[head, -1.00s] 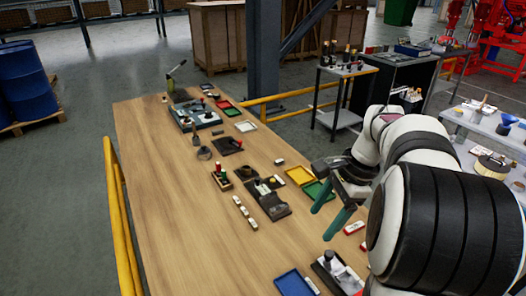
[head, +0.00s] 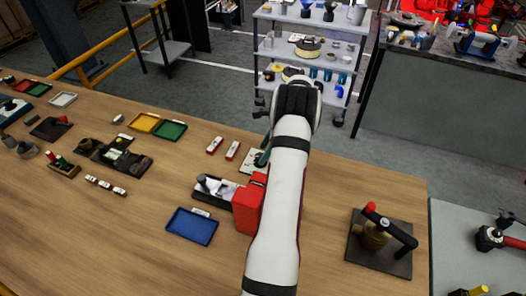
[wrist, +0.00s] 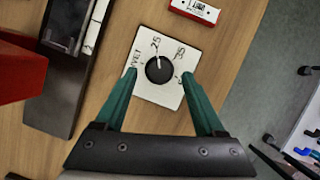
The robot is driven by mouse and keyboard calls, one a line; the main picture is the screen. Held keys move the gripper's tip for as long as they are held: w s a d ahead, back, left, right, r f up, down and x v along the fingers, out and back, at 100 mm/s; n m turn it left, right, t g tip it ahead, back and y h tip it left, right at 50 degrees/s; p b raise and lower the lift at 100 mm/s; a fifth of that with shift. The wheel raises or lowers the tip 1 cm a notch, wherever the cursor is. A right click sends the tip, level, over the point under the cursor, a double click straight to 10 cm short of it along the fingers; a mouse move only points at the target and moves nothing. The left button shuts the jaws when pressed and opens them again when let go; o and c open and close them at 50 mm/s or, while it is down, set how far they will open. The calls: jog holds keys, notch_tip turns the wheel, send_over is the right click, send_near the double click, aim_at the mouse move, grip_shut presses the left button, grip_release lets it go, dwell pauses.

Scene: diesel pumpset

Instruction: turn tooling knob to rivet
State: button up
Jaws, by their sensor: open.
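The tooling knob (wrist: 159,69) is a round black dial on a square white plate (wrist: 158,97), seen in the wrist view. Its white mark points up, toward the printed 25. A 35 stands to the upper right. A label ending in "VET" is at the left, partly behind the left finger. Another label at the right is mostly hidden. My gripper (wrist: 159,74) is open, with one green finger on each side of the knob and gaps between. In the head view the plate (head: 250,165) is partly covered by my gripper (head: 262,157).
A red block (head: 247,207) and a black-and-grey device (head: 213,190) stand close by on the wooden table. Two red-and-white labelled pieces (head: 223,148) lie just behind. A blue tray (head: 192,224) is in front. A brass fixture with a red-tipped handle (head: 375,235) stands at the right.

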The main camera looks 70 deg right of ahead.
jog(key=shift+w+f, duration=0.2)
jog(key=shift+f, duration=0.35)
grip_shut()
jog(key=shift+a, duration=0.1)
jog(key=shift+n, duration=0.3)
jog(key=n, duration=0.1)
jog(key=n+y, duration=0.1)
jog(key=n, duration=0.1)
jog(key=n+g+y, duration=0.1)
jog(key=n, duration=0.1)
jog(key=shift+w+d, duration=0.2)
jog(key=shift+d, duration=0.05)
jog(key=shift+w+n+g+y, duration=0.15)
jog(key=shift+n+g, duration=0.3)
jog(key=shift+n, duration=0.75)
jog(key=shift+n+g+y, duration=0.25)
jog(key=shift+n+g, duration=0.2)
jog(key=shift+n, duration=0.75)
